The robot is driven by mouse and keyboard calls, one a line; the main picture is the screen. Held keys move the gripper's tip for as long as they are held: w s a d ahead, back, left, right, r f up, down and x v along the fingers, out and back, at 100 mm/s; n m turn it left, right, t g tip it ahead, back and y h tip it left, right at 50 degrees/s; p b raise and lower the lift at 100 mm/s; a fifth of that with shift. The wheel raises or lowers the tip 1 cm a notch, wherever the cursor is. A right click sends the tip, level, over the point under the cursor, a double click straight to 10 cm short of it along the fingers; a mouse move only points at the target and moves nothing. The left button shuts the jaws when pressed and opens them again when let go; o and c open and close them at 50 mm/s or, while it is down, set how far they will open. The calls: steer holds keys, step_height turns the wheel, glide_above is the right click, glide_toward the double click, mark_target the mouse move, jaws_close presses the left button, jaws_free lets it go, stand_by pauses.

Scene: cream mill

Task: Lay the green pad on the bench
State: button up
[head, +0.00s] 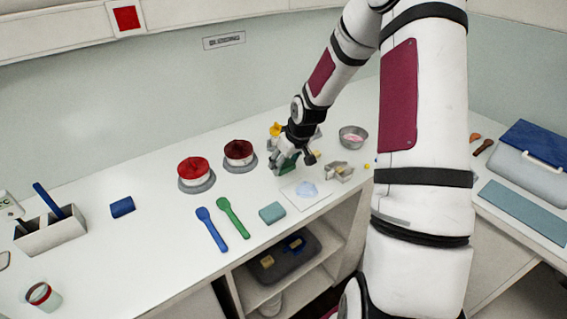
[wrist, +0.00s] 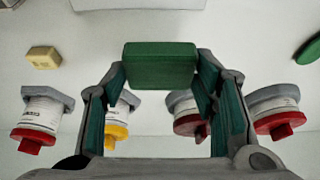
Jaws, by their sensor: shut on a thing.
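A green pad (wrist: 160,66) is between the two fingers of my gripper (wrist: 160,92) in the wrist view, and the fingers are shut on it. In the head view my gripper (head: 285,166) is low over the back middle of the white bench (head: 150,255), with the green pad (head: 287,164) partly hidden by the fingers. I cannot tell whether the pad touches the bench.
Red-topped (head: 193,170) and dark red-topped (head: 239,151) containers stand left of my gripper; a yellow-topped one (head: 275,129) is behind it. A white sheet (head: 306,202), a teal block (head: 272,213), metal bowl (head: 353,139) and green spoon (head: 232,217) lie nearby.

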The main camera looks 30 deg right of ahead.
steer(key=w, duration=0.1)
steer(key=w+d, duration=0.2)
steer(key=w, duration=0.1)
steer(key=shift+f, duration=0.2)
steer(key=shift+s+f, duration=0.1)
steer(key=shift+f, duration=1.6)
steer(key=shift+f, duration=0.15)
steer(key=o, duration=0.8)
